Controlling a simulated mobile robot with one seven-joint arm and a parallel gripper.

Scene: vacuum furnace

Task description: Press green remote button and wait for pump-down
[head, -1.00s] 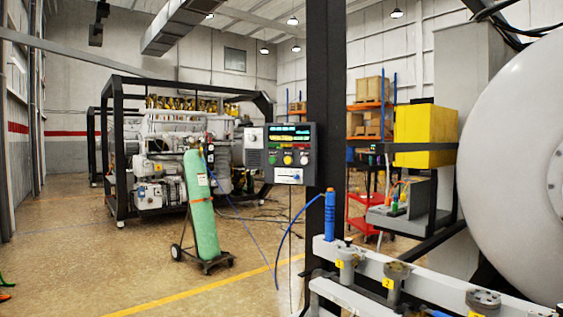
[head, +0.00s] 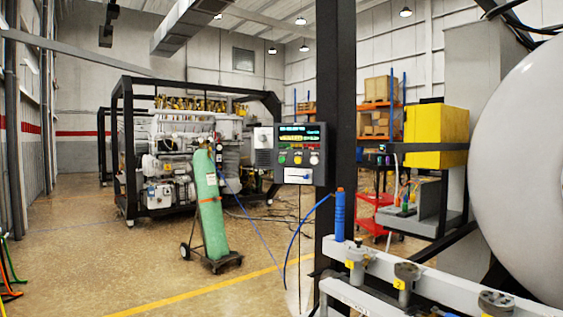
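The grey control box (head: 300,168) is mounted at the left side of a black upright post, around the middle of the head view. It has a lit display (head: 300,133) with teal and yellowish-green lines. Below the display is a row of small buttons. The green button (head: 282,158) is at the left of that row, with a yellow button (head: 298,159) and a pale button beside it. Nothing covers the green button. It is too small to tell whether it is pressed in. My gripper is not in view.
A black-framed pump skid (head: 190,150) stands behind at the left. A green gas cylinder (head: 211,205) on a wheeled cart stands left of the box. The black post (head: 335,90), white rail (head: 420,280) and large white vessel (head: 525,160) fill the right.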

